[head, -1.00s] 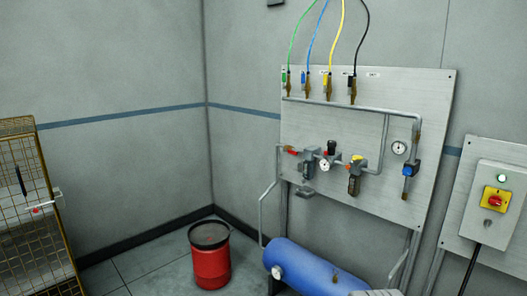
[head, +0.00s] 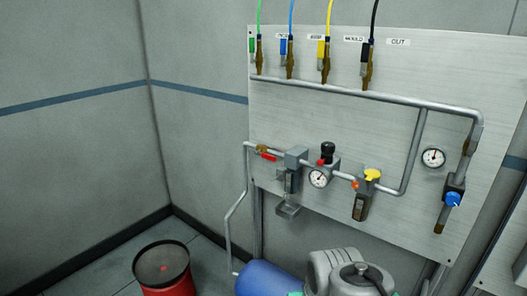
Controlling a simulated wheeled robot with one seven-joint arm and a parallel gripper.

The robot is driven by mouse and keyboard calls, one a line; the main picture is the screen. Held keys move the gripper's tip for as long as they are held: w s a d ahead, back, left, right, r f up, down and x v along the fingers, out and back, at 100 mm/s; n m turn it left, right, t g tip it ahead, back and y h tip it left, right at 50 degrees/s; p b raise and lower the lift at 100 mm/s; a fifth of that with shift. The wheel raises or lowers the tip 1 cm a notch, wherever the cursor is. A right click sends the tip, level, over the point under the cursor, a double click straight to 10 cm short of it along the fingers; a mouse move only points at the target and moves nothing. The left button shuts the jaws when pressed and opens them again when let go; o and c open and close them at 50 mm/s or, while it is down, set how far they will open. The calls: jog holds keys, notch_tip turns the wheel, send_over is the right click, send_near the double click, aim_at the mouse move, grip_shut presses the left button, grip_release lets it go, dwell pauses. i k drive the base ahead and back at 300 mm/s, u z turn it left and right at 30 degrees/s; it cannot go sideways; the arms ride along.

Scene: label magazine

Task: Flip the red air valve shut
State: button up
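The red air valve (head: 267,156) sits at the left end of the horizontal pipe on the wall panel. Its red lever lies roughly along the pipe, slanting slightly down to the right, and a brass body shows just left of it. My gripper is not in view. Nothing of mine touches the valve.
The panel (head: 330,115) carries a filter unit (head: 293,172), a gauge (head: 318,179), a yellow knob (head: 372,175) and a blue knob (head: 453,199). A blue tank (head: 262,277) and a red drum (head: 166,290) stand below. The space before the valve looks clear.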

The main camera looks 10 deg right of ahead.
aim_at(264, 156)
jog(key=z, duration=0.05)
jog(key=k, duration=0.55)
jog(key=u, duration=0.8)
jog(key=i, duration=0.9)
jog(key=u, duration=0.7)
jog(key=i, duration=1.15)
jog(key=z, duration=0.25)
